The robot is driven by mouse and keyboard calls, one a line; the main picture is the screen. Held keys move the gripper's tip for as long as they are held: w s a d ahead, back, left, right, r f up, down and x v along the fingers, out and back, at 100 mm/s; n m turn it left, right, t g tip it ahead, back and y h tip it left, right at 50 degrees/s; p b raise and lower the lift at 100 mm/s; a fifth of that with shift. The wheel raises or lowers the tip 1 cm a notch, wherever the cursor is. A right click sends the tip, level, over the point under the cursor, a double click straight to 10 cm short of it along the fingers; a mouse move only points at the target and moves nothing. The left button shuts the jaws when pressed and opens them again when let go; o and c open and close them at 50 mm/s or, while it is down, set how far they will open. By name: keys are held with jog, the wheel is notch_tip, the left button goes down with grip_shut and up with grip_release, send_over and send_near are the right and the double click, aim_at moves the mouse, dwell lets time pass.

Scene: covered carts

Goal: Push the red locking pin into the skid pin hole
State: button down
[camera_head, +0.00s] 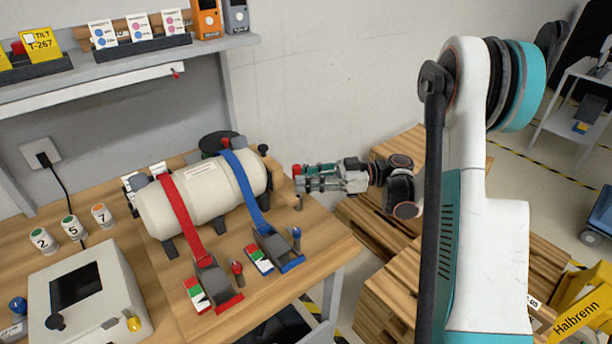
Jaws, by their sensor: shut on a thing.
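A red-headed pin (236,268) stands upright beside the red ratchet (214,282) at the front of the workbench. Whether it sits in a hole is too small to tell. A blue-headed pin (296,236) stands at the blue ratchet (275,249). My gripper (300,180) is at the right end of the cream tank, well behind and right of the red-headed pin. I cannot pick out the skid pin hole.
The cream tank (212,195) lies under a red strap (178,208) and a blue strap (246,190). A wooden block (283,186) is close to my gripper. A device with a dark screen (78,286) stands front left. Wooden crates (385,290) stand right of the bench.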

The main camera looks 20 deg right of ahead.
jog(key=shift+f+b, duration=0.35)
jog(key=shift+b, duration=0.2)
jog(key=shift+b, duration=0.45)
dwell(1.8)
jog(key=shift+f+b, duration=1.1)
jog(key=shift+f, duration=0.15)
jog(key=c, duration=1.4)
grip_release()
jog(key=shift+d, duration=0.1)
